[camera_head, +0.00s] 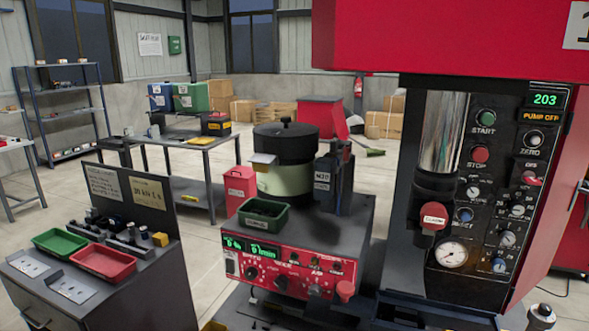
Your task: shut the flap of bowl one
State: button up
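A bowl feeder stands on a dark-topped red cabinet in the middle of the view. Its bowl (284,181) is pale cream-green and upright, under a round black lid (285,142) with a small knob. No number one shows on this bowl. My gripper is not in view.
A green bin (263,214) sits before the bowl, above a red control panel (290,268). A dark post (323,184) stands close right of the bowl. A large red machine (480,190) fills the right. A bench with trays (104,261) stands left; open floor lies between.

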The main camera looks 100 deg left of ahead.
aim_at(260, 163)
jog(key=u, duration=4.8)
jog(key=i, duration=1.65)
jog(key=z, duration=0.05)
